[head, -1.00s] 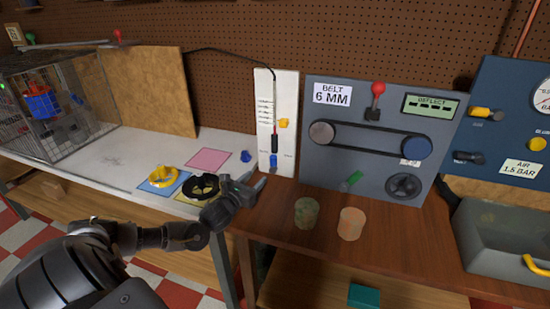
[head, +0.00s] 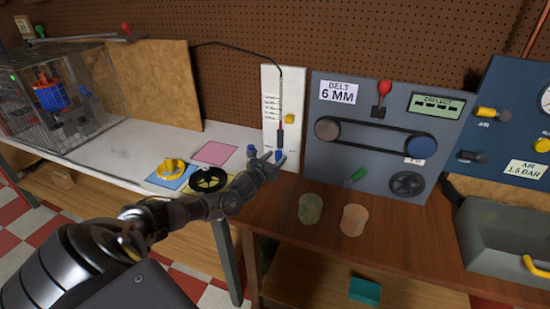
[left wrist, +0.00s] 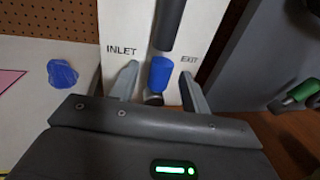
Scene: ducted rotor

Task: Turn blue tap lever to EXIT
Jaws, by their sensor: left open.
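The blue tap lever (left wrist: 161,73) is at the foot of a white upright panel (head: 270,95). In the left wrist view it points roughly straight up, between the printed words INLET (left wrist: 121,50) on the left and EXIT (left wrist: 189,60) on the right. My left gripper (head: 276,160) is open in front of the panel's foot. In the left wrist view its fingers (left wrist: 159,76) stand on either side of the lever, with a gap on each side. The fingers partly hide the lever in the head view. My right gripper is not in view.
A small blue piece (head: 251,151) lies on the white bench left of the panel. A yellow ring part (head: 171,168) and a black rotor (head: 208,179) lie nearby. The grey belt panel (head: 340,170) stands to the right, with two cups (head: 354,220) before it.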

